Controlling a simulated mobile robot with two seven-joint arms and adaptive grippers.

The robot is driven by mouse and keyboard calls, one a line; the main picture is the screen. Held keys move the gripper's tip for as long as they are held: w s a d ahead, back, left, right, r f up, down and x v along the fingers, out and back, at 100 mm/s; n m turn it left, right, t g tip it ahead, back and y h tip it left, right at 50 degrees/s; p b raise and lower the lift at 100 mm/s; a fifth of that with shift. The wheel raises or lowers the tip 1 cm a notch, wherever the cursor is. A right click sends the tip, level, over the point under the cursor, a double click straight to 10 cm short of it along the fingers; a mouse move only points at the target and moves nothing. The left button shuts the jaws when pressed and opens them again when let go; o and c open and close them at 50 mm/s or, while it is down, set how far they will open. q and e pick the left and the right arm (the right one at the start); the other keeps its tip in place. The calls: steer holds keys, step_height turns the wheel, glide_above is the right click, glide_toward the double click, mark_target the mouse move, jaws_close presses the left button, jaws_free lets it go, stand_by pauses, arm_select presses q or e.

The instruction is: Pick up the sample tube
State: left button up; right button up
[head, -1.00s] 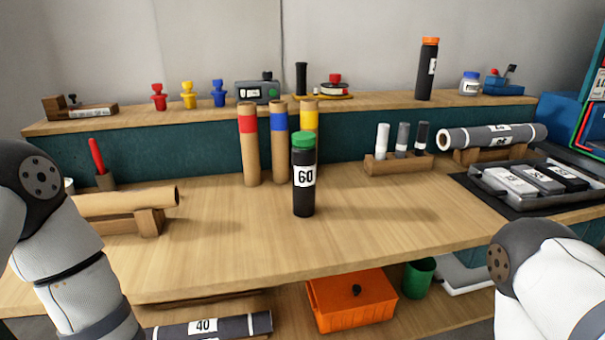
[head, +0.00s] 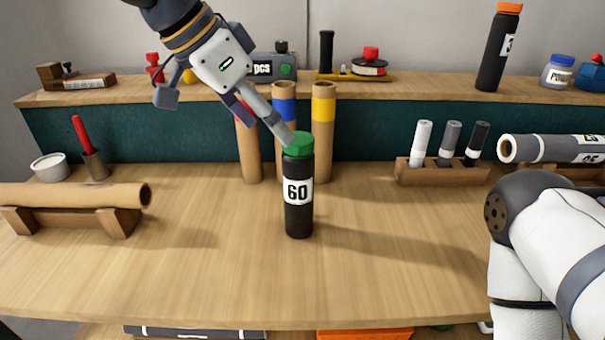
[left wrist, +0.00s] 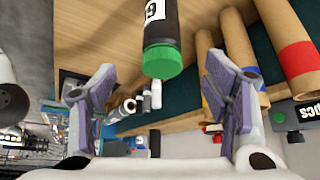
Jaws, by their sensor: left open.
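A black tube (head: 298,217) with a green cap and a white "60" label stands upright on the middle of the wooden bench. My left gripper (head: 225,116) is open and empty above and left of it, and one finger crosses the edge of the green cap in the head view. In the left wrist view, the tube's green cap (left wrist: 162,61) lies ahead of the gap between the open fingers (left wrist: 158,72), apart from both pads. My right arm shows at the lower right, but its gripper is out of view.
Cardboard tubes with red, blue (head: 284,110) and yellow (head: 323,130) bands stand close behind the black tube. A wooden rack (head: 440,176) with small tubes is at right, a cardboard roll (head: 70,195) on a stand at left. The bench front is clear.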

mark_target(298, 164)
arm_select(q)
steer(key=b+x, duration=0.1)
steer(key=x, duration=1)
steer(key=shift+w+a+f, duration=0.1)
steer(key=shift+w+f, duration=0.1)
steer(key=shift+f, duration=0.1)
steer(key=shift+r, duration=0.1)
jaws_close()
